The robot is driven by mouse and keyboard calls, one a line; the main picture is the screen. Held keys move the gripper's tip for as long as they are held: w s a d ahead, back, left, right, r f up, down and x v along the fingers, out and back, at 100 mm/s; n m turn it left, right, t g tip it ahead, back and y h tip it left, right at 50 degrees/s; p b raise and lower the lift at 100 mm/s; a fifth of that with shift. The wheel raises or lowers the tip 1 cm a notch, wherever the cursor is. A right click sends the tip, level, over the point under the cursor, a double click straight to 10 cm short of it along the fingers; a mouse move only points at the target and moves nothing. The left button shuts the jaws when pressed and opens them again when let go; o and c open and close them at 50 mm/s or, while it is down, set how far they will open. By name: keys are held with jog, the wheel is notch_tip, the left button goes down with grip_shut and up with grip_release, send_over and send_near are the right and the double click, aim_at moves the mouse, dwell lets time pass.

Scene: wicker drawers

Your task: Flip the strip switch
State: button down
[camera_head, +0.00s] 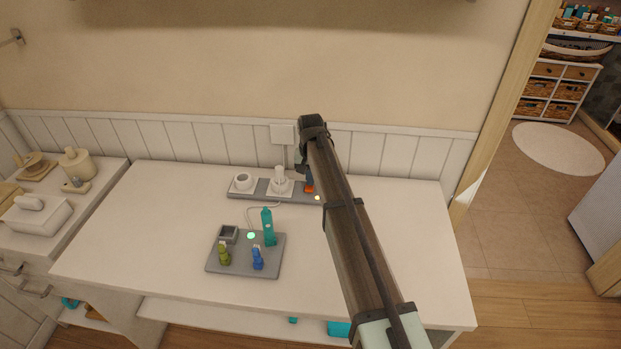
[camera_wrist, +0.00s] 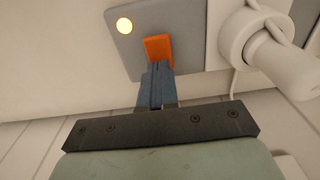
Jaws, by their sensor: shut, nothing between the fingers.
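The grey power strip (camera_head: 261,190) lies at the back of the white counter, against the wall. Its orange switch (camera_head: 309,188) is at its right end and also shows in the wrist view (camera_wrist: 158,47). A round warm-yellow light (camera_head: 317,198) glows beside the switch, and it is bright in the wrist view (camera_wrist: 124,25). My gripper (camera_wrist: 157,70) has its blue fingers closed together, empty, with the tips right at the orange switch. I cannot tell whether they press on it. My arm hides part of the strip's right side in the head view.
A white plug (camera_head: 280,174) stands in one strip socket, close beside my fingers. An empty white socket (camera_head: 243,181) is farther left. A cable runs to a grey tray (camera_head: 222,267) with a green light, teal bottle and small items. The counter's left front is clear.

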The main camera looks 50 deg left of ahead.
aim_at(309, 188)
jog(key=shift+w+f, duration=0.1)
jog(key=shift+f, duration=0.45)
jog(key=shift+s+d+r, duration=0.1)
jog(key=shift+s+d, duration=0.45)
notch_tip(309, 188, up, 14)
jog(key=w+a, duration=0.2)
jog(key=shift+w+a, duration=0.25)
jog(key=shift+a, duration=0.1)
jog(key=c, duration=1.8)
grip_release()
jog(key=shift+r, duration=0.15)
jog(key=shift+c, duration=0.2)
jog(key=shift+o, duration=0.7)
jog(key=shift+s+d, duration=0.2)
jog(key=shift+s, duration=0.05)
jog(key=o, duration=0.3)
jog(key=shift+s+d, duration=1.1)
jog(key=shift+s, duration=0.15)
jog(key=o, duration=0.3)
jog(key=shift+w+a+f, duration=0.1)
jog(key=shift+f, duration=0.6)
jog(key=shift+o, duration=1.3)
notch_tip(309, 188, down, 13)
jog(key=shift+r, duration=0.2)
